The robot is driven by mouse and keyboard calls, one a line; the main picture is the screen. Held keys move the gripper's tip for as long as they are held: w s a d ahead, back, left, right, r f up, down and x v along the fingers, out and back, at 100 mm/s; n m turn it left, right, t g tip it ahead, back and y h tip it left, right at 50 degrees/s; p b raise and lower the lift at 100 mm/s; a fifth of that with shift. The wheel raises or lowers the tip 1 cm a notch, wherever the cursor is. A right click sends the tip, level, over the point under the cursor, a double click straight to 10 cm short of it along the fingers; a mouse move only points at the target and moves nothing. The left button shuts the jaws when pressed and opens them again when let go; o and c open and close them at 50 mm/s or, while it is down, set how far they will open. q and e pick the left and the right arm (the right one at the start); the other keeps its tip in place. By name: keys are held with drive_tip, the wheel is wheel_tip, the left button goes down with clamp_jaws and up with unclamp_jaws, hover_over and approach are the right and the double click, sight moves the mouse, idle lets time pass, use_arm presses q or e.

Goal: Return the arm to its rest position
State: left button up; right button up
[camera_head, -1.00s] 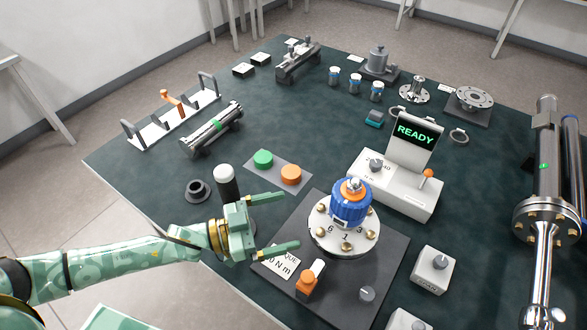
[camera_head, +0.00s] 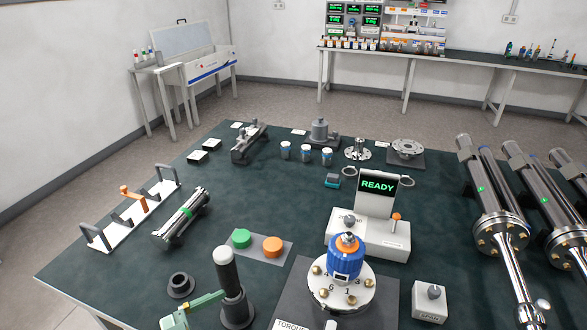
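My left gripper (camera_head: 205,301), pale green, is at the bottom edge left of centre. One finger shows, spread to the outer end of the palm, pointing right toward the base of the black-handled post with a white top (camera_head: 228,285). I cannot tell whether it touches the post. The other finger and most of the arm are cut off by the frame. Nothing shows in its grip. My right gripper is out of view.
The dark green table (camera_head: 130,268) holds a blue-capped flanged device (camera_head: 345,262), a white console reading READY (camera_head: 368,232), green and orange buttons (camera_head: 257,245), a black ring (camera_head: 180,285) and a white rack (camera_head: 130,220).

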use_arm(q)
drive_tip(key=s+a+f+n+g+y, duration=0.2)
drive_tip(key=s+a+n+g+y, duration=0.15)
drive_tip(key=s+a+y, duration=1.3)
drive_tip(key=s+d+f+n+g+p, duration=0.1)
drive_tip(key=d+f+p, duration=0.15)
drive_tip(key=f, duration=0.75)
drive_tip(key=s+d+f+n+g+p, duration=0.1)
drive_tip(key=d+f+p, duration=0.15)
drive_tip(key=f, duration=0.85)
drive_tip(key=s+f+n+g+p, duration=0.1)
drive_tip(key=s+f, duration=0.3)
drive_tip(key=s, duration=0.5)
drive_tip(key=s+a+f+n+g+h+p, duration=0.1)
drive_tip(key=s+f+p, duration=0.3)
drive_tip(key=s, duration=0.5)
drive_tip(key=shift+s+a+f+g, duration=0.2)
drive_tip(key=shift+f+g, duration=0.25)
drive_tip(key=shift+f, duration=0.25)
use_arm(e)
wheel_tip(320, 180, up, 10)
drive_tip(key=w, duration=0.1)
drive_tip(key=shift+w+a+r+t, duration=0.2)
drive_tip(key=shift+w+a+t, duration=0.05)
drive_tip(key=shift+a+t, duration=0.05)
